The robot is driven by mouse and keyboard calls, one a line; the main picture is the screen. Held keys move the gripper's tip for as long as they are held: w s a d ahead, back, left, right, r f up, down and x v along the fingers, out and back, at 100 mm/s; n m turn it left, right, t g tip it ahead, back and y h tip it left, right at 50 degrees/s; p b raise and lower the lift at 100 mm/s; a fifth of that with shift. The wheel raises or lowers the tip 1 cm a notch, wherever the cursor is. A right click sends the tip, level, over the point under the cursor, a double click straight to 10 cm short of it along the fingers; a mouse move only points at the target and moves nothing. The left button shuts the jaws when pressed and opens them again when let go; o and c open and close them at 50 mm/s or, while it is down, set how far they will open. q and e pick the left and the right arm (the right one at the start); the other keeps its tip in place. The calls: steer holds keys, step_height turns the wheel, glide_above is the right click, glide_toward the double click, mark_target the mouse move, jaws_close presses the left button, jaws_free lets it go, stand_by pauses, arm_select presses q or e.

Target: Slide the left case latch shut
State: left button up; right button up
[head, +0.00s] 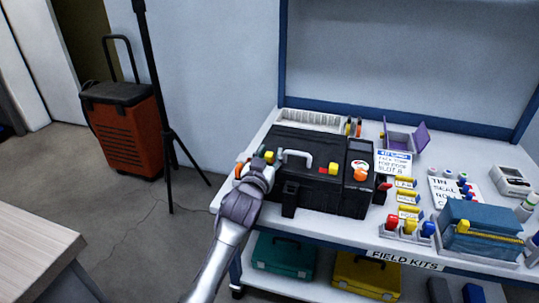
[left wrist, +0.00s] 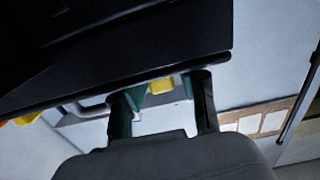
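The black case (head: 318,196) stands closed on the workbench, with a light grey handle (head: 296,154) on its lid. A dark latch (head: 289,198) hangs on its front face towards the left; I cannot tell how far it is slid. My left gripper (head: 257,165) is at the left end of the case, left of this latch. In the left wrist view its two fingers (left wrist: 163,100) stand apart below the dark case edge (left wrist: 125,78), with a gap between them. I cannot tell whether they touch the case. My right gripper is not in view.
Yellow, red and orange pieces lie on the case lid. Right of it are a sign (head: 394,162), a purple-lidded open box (head: 404,138), coloured knobs and a blue case (head: 481,218). Green (head: 283,256) and yellow (head: 367,273) cases sit on the lower shelf. A tripod and an orange trolley (head: 127,135) stand left.

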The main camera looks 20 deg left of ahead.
arm_select(q)
steer(key=shift+s+d, duration=0.1)
steer(key=shift+d, duration=0.05)
steer(key=s, duration=0.7)
steer(key=shift+s+a, duration=0.25)
steer(key=shift+s, duration=0.15)
steer(key=shift+f, duration=0.1)
